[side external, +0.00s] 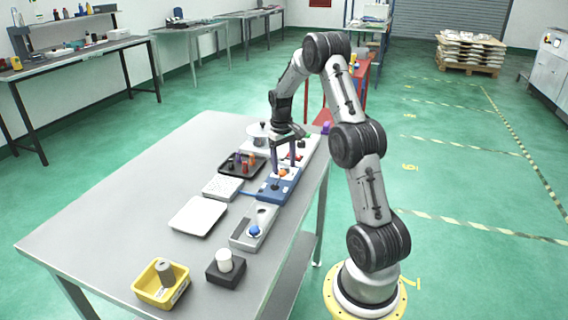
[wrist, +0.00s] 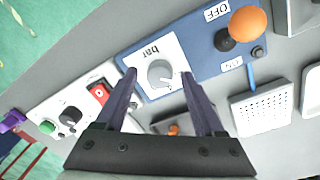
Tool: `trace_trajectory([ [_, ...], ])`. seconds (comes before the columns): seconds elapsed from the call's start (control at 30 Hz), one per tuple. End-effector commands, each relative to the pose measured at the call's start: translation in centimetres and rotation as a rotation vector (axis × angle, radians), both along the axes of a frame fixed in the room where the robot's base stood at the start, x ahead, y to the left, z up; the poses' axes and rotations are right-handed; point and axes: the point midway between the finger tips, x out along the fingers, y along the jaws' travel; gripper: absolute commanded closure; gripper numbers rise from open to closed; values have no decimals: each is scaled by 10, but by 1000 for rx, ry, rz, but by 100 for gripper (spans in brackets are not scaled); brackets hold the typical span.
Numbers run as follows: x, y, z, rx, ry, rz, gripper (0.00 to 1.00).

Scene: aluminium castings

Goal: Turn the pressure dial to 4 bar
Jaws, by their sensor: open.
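The pressure dial (wrist: 161,74) is a round grey knob on a white plate marked "bar", on a blue panel (wrist: 200,57). Its scale numbers and setting are too small to read. My gripper (wrist: 159,75) is open, with one purple finger on each side of the dial in the wrist view. I cannot tell whether the fingers touch it. In the side view my gripper (side external: 289,165) points down over the far part of the blue panel (side external: 268,198); the dial is not clear there.
A lever with an orange ball (wrist: 248,22) and OFF/ON labels stands beside the dial. A white panel with a red switch (wrist: 99,93) adjoins on the other side. A black tray (side external: 225,172), white perforated block (side external: 222,187) and yellow bin (side external: 150,291) share the table. The table's left side is clear.

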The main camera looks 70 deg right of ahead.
Motion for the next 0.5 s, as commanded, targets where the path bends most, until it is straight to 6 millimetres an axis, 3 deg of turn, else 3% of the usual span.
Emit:
trace_trajectory([
  [0.2,0,0,0,0,0,0,29],
  [0.5,0,0,0,0,0,0,83],
])
